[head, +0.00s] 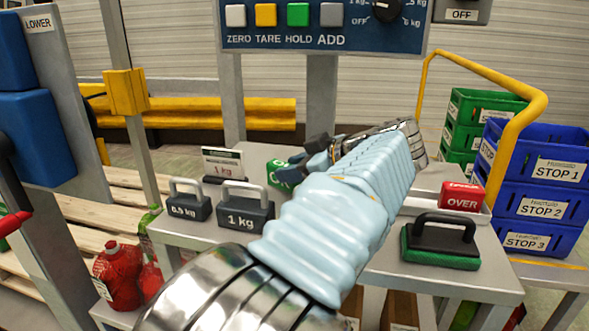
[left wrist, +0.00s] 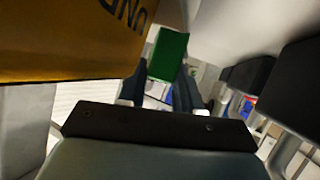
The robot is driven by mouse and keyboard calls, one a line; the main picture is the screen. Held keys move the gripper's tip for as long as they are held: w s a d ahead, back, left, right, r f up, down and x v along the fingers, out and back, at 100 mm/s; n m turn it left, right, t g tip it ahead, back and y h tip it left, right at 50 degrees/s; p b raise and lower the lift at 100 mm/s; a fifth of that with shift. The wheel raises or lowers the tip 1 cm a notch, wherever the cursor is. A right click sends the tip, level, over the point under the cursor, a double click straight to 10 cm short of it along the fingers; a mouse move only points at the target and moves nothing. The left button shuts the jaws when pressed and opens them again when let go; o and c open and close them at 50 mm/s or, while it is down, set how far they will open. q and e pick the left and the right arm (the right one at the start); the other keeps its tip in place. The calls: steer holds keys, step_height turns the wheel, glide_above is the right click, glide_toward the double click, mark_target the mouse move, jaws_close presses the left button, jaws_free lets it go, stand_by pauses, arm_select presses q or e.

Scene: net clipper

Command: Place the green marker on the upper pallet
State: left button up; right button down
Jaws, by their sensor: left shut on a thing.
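The green marker (head: 281,174), a small block with a white letter on its face, is at the middle of the metal table in the head view. My left gripper (head: 318,156) reaches it, its dark fingers partly hidden by my own arm. In the left wrist view the green marker (left wrist: 168,55) sits between the fingertips of my left gripper (left wrist: 160,90), which is shut on it. Whether it touches the table is unclear. Wooden slatted pallet boards (head: 100,212) lie at the left; which is the upper pallet I cannot tell. My right gripper is out of view.
Two dark handled weights, 0.5 kg (head: 187,207) and 1 kg (head: 246,213), stand left on the table. A red OVER block (head: 461,196) and green-based handled block (head: 440,247) are right. A yellow block (left wrist: 70,45) is close in the wrist view. Blue crates (head: 541,205) stand right.

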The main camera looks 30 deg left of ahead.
arm_select(q)
steer(key=shift+f, duration=0.35)
steer(key=o, duration=1)
steer(key=shift+o, duration=0.2)
steer(key=shift+r, duration=0.1)
